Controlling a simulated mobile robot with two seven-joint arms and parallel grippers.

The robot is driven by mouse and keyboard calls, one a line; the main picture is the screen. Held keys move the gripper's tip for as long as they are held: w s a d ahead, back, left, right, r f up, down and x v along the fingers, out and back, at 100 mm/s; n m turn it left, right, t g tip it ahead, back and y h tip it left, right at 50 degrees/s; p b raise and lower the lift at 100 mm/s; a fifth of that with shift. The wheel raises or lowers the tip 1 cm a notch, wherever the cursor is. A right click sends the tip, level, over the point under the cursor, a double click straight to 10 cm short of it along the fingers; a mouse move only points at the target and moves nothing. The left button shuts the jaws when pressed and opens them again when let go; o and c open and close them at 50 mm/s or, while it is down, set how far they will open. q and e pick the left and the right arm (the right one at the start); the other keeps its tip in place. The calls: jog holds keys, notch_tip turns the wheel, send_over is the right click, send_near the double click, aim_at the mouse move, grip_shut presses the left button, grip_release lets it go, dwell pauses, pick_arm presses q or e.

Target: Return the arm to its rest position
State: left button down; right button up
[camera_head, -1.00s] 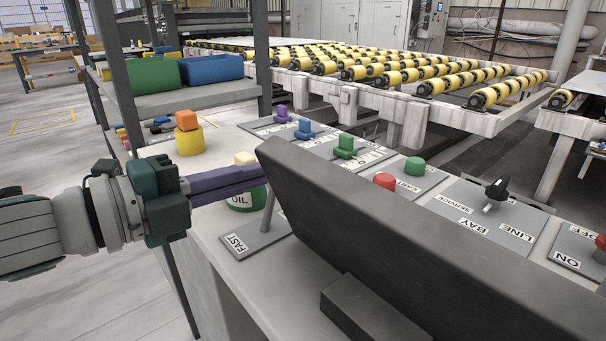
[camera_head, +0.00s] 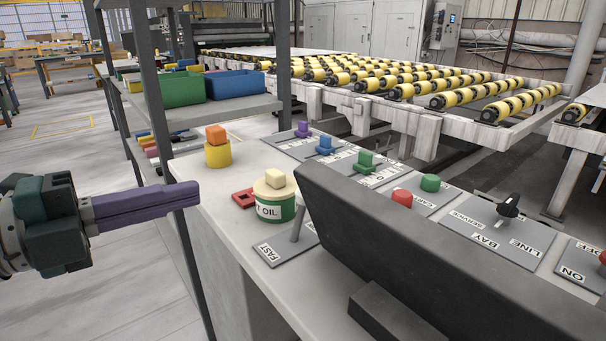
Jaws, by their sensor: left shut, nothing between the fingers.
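My left gripper (camera_head: 192,194) is at the left of the head view, with purple fingers pointing right. Its fingers are shut and empty. The fingertips are in the air left of the control bench (camera_head: 222,195), apart from everything on it. The oil can (camera_head: 276,212), white and green with a cream block (camera_head: 275,180) on top, stands upright on the bench to the right of the fingertips. My right gripper is not in view.
A red block (camera_head: 243,198) and a yellow cylinder (camera_head: 218,156) with an orange block (camera_head: 216,134) stand on the bench. A dark slab (camera_head: 430,260) crosses the front. A shelf post (camera_head: 150,85) rises behind my gripper. The floor at left is clear.

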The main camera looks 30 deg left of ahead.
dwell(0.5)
pick_arm(q)
jog(key=s+d+r+n+g+y+p, duration=0.25)
jog(key=s+d+n+g+p, duration=0.35)
jog(key=n, duration=0.4)
jog(key=s+d+r+n+g+y+p, duration=0.1)
jog(key=s+d+n+g+y+p, duration=0.3)
jog(key=s+n+g+p, duration=0.5)
notch_tip(320, 180, up, 37)
jog(key=w+n+t+p, duration=0.1)
jog(key=t+p, duration=0.2)
jog(key=p, duration=3.3)
jog(key=shift+w+n+p, duration=0.3)
